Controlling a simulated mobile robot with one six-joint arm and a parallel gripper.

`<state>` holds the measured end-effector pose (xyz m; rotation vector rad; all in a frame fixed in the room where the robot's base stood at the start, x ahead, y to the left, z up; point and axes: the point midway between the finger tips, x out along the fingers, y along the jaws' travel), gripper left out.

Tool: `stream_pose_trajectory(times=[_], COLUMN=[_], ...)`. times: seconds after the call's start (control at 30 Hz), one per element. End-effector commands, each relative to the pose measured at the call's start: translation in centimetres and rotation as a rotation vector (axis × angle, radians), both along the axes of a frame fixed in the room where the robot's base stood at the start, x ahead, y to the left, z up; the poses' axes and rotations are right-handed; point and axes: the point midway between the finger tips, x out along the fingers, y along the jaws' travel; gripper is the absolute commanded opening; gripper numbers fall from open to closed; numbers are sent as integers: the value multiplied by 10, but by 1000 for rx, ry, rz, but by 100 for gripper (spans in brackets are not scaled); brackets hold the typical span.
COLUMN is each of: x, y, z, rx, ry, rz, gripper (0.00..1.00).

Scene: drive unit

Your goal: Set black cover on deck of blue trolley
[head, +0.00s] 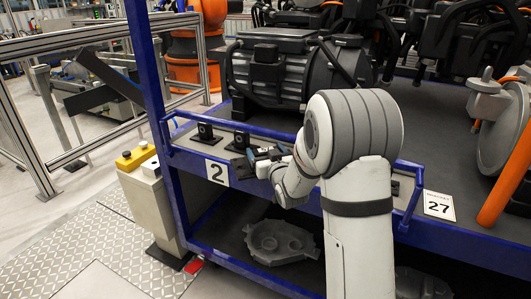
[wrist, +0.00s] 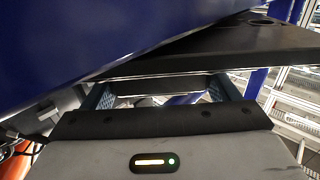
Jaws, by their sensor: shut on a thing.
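The black cover (wrist: 215,48) is a flat dark plate with a round hole near its far right corner in the wrist view. My gripper (wrist: 165,88) is shut on its near edge, a finger at either side. In the head view my gripper (head: 263,155) is at the front rail of the blue trolley (head: 158,105), right of the "2" label. The cover is hard to make out there, as a small dark shape (head: 240,168) beside the fingers. The trolley's grey upper deck (head: 440,145) carries a dark motor unit, and my arm hides part of the front edge.
Black blocks (head: 205,133) stand on the ledge behind the front rail. A grey casting (head: 280,243) lies on the lower shelf. A grey post with a yellow top (head: 136,158) stands left of the trolley. In the wrist view a blue panel (wrist: 70,40) is close at left.

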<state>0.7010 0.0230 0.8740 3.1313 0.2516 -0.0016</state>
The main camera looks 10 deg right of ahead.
Motion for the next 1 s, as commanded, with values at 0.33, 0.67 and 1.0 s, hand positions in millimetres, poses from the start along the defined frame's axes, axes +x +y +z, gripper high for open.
stream_pose_trajectory(times=[0.33,0.67,1.0], x=[0,0,-17], y=[-1,-1,-5], z=[-4,-3,1], rx=[0,0,0], ry=[0,0,0], rz=[-1,-2,-4], gripper=[83,100,100])
